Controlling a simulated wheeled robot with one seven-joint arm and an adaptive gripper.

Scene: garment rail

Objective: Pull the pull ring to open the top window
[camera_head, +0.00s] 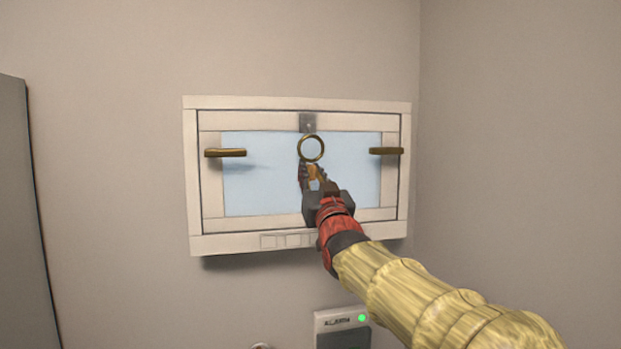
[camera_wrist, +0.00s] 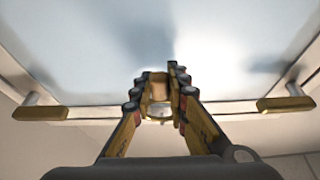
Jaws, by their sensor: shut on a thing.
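The top window (camera_head: 240,185) is a pale framed pane on the wall, and its sash looks flush with the outer frame. A brass pull ring (camera_head: 323,149) hangs from a grey latch plate (camera_head: 307,122) at the sash's top middle. My gripper (camera_head: 309,170) reaches up from below right, with its fingertips at the ring's lower edge. It is shut on the pull ring.
Two brass handles sit on the sash sides, a left one (camera_head: 226,153) and a right one (camera_head: 386,151). An alarm box (camera_head: 341,322) with a green light is on the wall below. A grey panel (camera_head: 25,230) stands at far left. A side wall is at right.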

